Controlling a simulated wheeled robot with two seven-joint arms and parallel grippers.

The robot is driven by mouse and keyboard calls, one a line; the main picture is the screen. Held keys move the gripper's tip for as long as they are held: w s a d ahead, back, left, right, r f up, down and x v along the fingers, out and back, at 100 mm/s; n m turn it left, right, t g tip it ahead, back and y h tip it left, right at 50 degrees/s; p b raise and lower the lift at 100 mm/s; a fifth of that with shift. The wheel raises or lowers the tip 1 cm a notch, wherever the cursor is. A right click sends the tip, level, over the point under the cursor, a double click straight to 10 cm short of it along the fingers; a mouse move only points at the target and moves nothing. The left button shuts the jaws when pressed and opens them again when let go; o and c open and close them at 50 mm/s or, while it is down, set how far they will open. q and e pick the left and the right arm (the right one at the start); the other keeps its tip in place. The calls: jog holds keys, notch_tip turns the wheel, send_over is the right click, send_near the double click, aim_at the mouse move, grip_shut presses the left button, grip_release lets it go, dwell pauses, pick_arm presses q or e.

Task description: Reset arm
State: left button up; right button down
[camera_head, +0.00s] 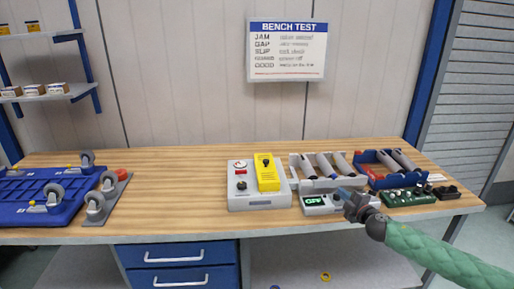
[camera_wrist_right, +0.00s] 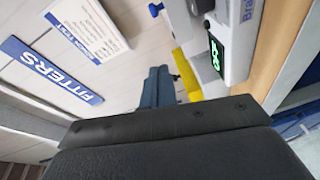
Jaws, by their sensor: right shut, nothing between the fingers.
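My right arm, with a green sleeve, comes in from the lower right in the head view. Its dark gripper (camera_head: 347,194) is above the bench's front edge, in front of the small box with a green display (camera_head: 315,201). In the right wrist view the two blue-grey fingers (camera_wrist_right: 158,86) are together with nothing between them. The display box shows at the upper right there, beside the fingers. I cannot tell whether the gripper touches the box. My left gripper is not in view.
The wooden bench (camera_head: 180,199) holds a grey tester with a yellow block (camera_head: 267,173), a white rack (camera_head: 294,161) of grey cylinders, a blue tray (camera_head: 372,181) and a green block (camera_head: 408,197). A blue caster platform (camera_head: 38,190) lies at left. The bench's middle left is clear.

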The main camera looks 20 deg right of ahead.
jog(key=s+a+f+m+g+h, duration=0.4)
jog(key=s+a+f+m+g, duration=0.45)
jog(key=s+a+f, duration=0.9)
jog(key=s+a+f+m+g+y, duration=0.1)
jog(key=s+a+m+g+y, duration=0.35)
jog(key=s+a, duration=1.5)
notch_tip(320, 180, down, 23)
jog(key=g, duration=0.2)
jog(key=s+f, duration=0.3)
jog(key=f, duration=0.7)
jog(key=s+a+f+g, duration=0.1)
jog(key=s+f, duration=0.2)
jog(key=f, duration=0.7)
jog(key=shift+s+f, duration=0.25)
jog(key=shift+f, duration=0.05)
jog(key=shift+a, duration=0.1)
